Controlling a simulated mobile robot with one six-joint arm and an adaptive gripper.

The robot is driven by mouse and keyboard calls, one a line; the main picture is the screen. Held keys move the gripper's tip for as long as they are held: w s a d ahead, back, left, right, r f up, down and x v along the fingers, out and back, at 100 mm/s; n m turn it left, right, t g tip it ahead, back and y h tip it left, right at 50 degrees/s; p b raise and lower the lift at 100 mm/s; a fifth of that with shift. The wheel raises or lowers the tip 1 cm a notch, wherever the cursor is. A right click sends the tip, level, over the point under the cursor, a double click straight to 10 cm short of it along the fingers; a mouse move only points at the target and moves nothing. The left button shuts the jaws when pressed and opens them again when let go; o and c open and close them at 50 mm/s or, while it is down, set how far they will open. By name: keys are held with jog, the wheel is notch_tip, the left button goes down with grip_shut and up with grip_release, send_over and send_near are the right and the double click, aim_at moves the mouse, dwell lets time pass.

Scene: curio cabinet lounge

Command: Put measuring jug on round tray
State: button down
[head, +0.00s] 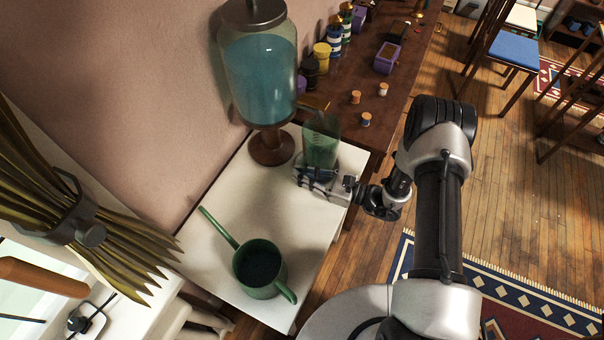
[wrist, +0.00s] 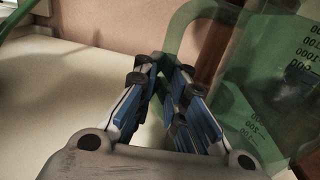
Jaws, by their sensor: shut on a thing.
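The measuring jug (head: 321,142) is clear green and looks upright at the far end of the white table, beside the large glass dispenser. In the wrist view the jug (wrist: 268,95), with dark printed markings, fills the right side. My gripper (head: 314,177) is at the near side of the jug. In the wrist view my gripper (wrist: 163,78) is shut on the jug's green handle (wrist: 185,38), between its blue-padded fingers. The jug's base is hidden, so I cannot tell whether it touches the table. I cannot make out a round tray in either view.
The white table (head: 218,188) has clear room in its middle. A green pot (head: 260,268) stands at its near end. A brown sideboard (head: 372,110) with spools and small boxes lies beyond.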

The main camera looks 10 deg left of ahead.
jog(key=c, duration=1.6)
grip_release()
jog(key=shift+f, duration=0.1)
jog(key=shift+c, duration=0.2)
